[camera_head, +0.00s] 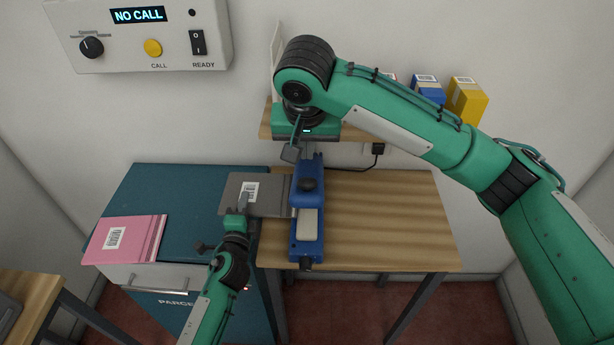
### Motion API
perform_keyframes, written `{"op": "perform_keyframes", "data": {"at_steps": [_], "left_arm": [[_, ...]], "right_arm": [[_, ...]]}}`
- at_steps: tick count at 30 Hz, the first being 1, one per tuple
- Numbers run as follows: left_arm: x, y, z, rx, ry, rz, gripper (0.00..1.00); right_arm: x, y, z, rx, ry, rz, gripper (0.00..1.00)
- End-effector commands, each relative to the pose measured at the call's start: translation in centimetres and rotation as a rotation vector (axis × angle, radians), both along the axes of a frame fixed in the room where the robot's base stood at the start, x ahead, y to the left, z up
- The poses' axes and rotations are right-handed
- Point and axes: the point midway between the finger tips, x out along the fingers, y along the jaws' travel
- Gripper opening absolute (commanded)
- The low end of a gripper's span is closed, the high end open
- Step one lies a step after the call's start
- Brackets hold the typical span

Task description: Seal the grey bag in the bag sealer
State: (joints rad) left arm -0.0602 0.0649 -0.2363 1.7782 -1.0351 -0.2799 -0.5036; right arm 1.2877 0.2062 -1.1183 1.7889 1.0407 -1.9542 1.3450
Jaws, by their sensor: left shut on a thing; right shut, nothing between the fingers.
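The grey bag (268,197) lies flat with a white barcode label on it. Its right end reaches the left side of the blue bag sealer (307,250), which stands on the wooden table; I cannot tell how far the bag goes into it. The sealer's arm has a dark knob (308,185) on top. My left gripper (243,200) is shut on the near edge of the grey bag. My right gripper (292,152) is shut and empty, just beyond the sealer's far end, and I cannot tell whether it touches the sealer.
Pink bags (122,240) lie on the teal parcel cabinet (180,185) at the left. The wooden table (390,220) is clear right of the sealer. A shelf behind holds blue and yellow boxes (466,100). A control panel (140,38) on the wall reads "NO CALL".

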Motion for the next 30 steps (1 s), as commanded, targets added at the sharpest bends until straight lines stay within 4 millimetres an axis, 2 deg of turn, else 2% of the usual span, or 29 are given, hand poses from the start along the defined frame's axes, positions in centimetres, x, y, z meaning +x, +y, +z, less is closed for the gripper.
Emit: {"op": "perform_keyframes", "data": {"at_steps": [19, 30], "left_arm": [[0.0, 3.9, 0.0, 0.0, 0.0, 0.0, 0.0], [0.0, 4.4, 0.0, -0.001, 0.0, 0.0, 0.0]], "right_arm": [[0.0, 0.0, 0.7, 0.0, 0.0, 0.0, 0.0], [0.0, 0.0, 0.7, 0.0, 0.0, 0.0, 0.0]]}}
